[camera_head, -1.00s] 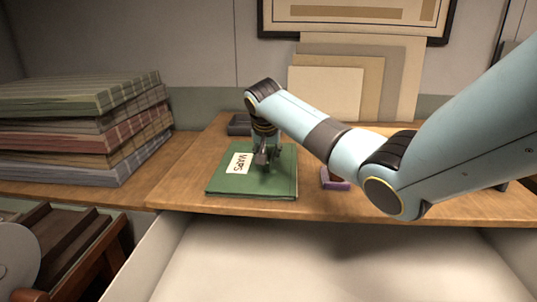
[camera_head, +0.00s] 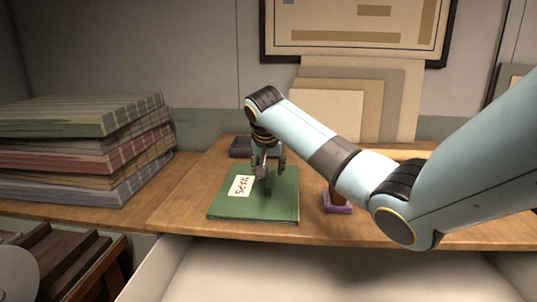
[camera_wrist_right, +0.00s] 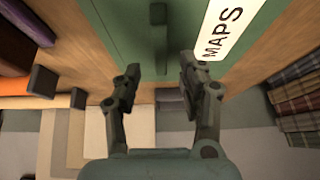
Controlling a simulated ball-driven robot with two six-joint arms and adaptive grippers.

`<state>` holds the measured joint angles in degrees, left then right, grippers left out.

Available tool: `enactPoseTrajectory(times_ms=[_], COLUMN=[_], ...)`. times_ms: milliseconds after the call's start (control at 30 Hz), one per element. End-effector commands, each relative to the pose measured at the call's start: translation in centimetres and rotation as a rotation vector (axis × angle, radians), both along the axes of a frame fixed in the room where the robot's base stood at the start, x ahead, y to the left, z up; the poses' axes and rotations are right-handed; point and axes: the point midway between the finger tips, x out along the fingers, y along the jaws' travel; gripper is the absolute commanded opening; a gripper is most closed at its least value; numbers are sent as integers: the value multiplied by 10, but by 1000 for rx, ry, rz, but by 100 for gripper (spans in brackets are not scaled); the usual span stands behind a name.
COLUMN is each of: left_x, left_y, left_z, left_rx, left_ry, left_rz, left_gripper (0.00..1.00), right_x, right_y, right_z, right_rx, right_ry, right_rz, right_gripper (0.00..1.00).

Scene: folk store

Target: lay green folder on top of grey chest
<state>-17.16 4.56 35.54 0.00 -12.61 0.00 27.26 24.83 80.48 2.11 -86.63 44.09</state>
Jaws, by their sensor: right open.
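The green folder (camera_head: 230,208), with a white MAPS label, lies flat on the wooden top (camera_head: 180,205) above an open pale drawer. A dark green upright tab stands on it. My right gripper (camera_head: 268,165) is open above the folder, its fingers apart with nothing between them. In the right wrist view the folder (camera_wrist_right: 105,25) lies beyond the open right gripper (camera_wrist_right: 160,72). No separate grey chest shows; I cannot tell whether the wooden top belongs to it. My left gripper is out of view.
A purple-based stamp-like object (camera_head: 337,208) stands right of the folder, and a dark box (camera_head: 240,146) behind it. Stacked cloth-covered folders (camera_head: 80,150) fill the left. Cards (camera_head: 385,110) lean on the back wall. The open drawer (camera_head: 330,275) juts out in front.

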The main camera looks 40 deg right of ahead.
Motion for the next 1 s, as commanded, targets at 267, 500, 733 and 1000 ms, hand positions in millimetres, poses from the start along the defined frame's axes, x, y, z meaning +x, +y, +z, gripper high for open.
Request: enactPoseTrajectory(times_ms=[267,500,733,1000], left_x=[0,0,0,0], left_y=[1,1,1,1], left_z=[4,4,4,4], left_rx=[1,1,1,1], left_ry=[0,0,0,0], left_rz=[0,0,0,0], left_gripper=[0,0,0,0], right_x=[-18,-24,-24,-24], right_y=[22,29,29,29], right_z=[51,65,65,65], right_rx=[0,1,1,1], right_ry=[-2,0,0,0], right_rz=[1,-1,-1,-1], right_gripper=[41,41,41,41])
